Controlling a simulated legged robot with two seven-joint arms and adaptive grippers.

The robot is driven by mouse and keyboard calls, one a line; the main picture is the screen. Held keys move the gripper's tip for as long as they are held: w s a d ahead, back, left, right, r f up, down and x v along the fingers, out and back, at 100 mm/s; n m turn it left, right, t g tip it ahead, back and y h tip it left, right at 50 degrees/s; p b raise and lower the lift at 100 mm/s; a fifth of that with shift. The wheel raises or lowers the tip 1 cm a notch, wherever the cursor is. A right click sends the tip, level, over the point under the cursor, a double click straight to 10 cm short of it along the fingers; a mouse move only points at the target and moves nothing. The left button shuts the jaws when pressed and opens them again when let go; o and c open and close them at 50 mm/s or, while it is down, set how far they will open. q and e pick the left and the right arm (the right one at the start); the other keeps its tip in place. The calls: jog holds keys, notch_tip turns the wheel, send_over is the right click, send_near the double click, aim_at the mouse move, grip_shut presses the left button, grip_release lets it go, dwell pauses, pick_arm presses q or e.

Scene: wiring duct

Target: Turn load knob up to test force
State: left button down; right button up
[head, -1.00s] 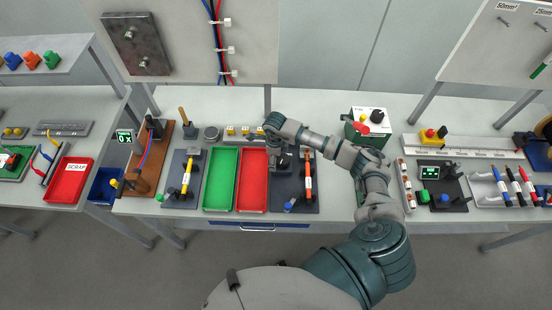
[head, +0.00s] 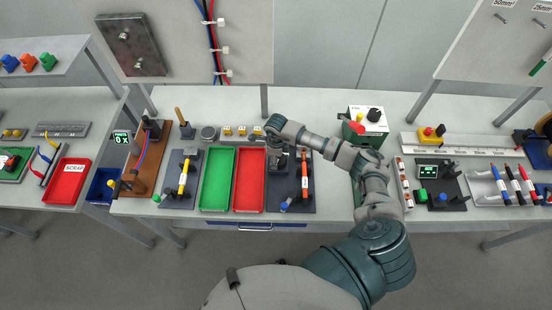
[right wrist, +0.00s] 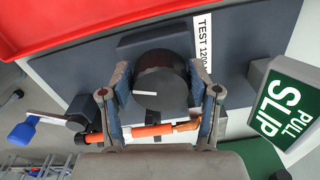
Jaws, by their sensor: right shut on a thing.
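In the right wrist view, the load knob (right wrist: 160,99) is a dark round knob with a white pointer line on its face, in front of a dark block. My right gripper (right wrist: 160,82) is shut on it, with one finger on each side. In the head view, my right gripper (head: 279,160) is over the dark test fixture (head: 297,200), right of the red tray, and hides the knob. My left gripper is not in view.
An orange bar (right wrist: 152,131) crosses below the knob, near my fingers. A blue-ended lever (right wrist: 22,134) is at left and a green "PULL SLIP" sign (right wrist: 285,106) at right. The red tray (head: 250,208) and green tray (head: 218,208) stand left of the fixture.

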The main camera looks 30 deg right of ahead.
jog(key=o, duration=0.7)
jog(key=shift+s+f, duration=0.1)
jog(key=shift+s, duration=0.05)
jog(key=o, duration=0.5)
jog(key=shift+s+d, duration=0.25)
jog(key=shift+d, duration=0.4)
jog(key=shift+c, duration=0.2)
jog(key=shift+a, duration=0.1)
jog(key=shift+w+a+r, duration=0.15)
jog(key=shift+r, duration=0.1)
notch_tip(320, 180, up, 7)
jog(key=shift+a, duration=0.15)
notch_tip(320, 180, up, 9)
jog(key=m+b, duration=0.2)
jog(key=m, duration=0.6)
pick_arm(q)
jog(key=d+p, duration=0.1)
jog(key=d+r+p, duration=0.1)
jog(key=p, duration=0.1)
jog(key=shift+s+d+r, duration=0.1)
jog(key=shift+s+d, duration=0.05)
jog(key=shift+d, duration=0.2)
pick_arm(e)
jog(key=f, duration=1.7)
jog(key=shift+d, duration=0.25)
